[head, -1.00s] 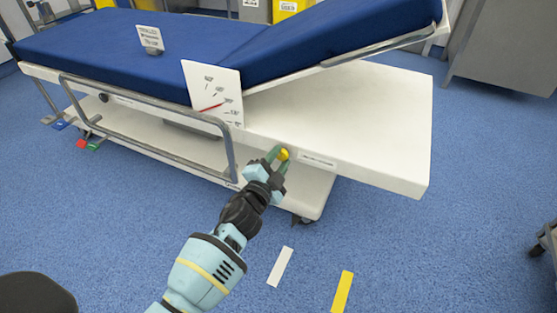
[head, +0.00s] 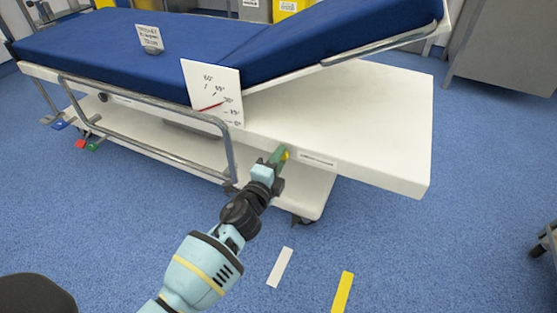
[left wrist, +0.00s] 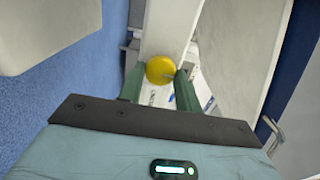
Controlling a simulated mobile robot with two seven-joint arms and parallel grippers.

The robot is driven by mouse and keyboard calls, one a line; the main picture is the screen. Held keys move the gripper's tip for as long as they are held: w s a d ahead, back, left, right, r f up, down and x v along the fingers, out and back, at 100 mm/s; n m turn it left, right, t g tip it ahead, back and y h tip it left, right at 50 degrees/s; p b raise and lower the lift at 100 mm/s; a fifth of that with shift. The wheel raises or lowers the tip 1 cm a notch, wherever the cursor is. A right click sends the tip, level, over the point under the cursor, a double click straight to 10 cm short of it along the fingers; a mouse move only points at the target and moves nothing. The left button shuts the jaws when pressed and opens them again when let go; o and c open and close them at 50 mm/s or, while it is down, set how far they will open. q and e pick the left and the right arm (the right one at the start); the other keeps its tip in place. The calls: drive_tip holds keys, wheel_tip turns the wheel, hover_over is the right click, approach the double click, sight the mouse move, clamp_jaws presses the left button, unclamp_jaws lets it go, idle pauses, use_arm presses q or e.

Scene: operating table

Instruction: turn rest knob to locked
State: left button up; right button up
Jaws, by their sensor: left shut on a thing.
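The rest knob is a small yellow round knob (head: 286,155) on the side edge of the white bed frame (head: 385,170), left of a small printed label. In the left wrist view the yellow knob (left wrist: 160,70) sits between the green fingers of my left gripper (left wrist: 160,84), with a dark mark at its right side. My left gripper (head: 279,155) is shut on the knob, its fingers partly hiding it in the head view. The label's text is too small to read. My right gripper is not in view.
A white angle card (head: 212,92) with a red pointer stands by the blue mattress (head: 190,50). A grey side rail (head: 150,145) runs left of my gripper. Red, green and blue pedals are at the far left.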

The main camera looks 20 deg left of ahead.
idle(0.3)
use_arm(q)
drive_tip(key=o, duration=0.8)
drive_tip(key=shift+o, duration=0.8)
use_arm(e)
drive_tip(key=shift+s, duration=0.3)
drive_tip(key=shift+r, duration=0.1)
use_arm(q)
drive_tip(key=s+p, duration=0.1)
drive_tip(key=s, duration=0.6)
drive_tip(key=shift+s+a+p, duration=0.15)
drive_tip(key=shift+s+p, duration=0.2)
drive_tip(key=shift+s, duration=0.05)
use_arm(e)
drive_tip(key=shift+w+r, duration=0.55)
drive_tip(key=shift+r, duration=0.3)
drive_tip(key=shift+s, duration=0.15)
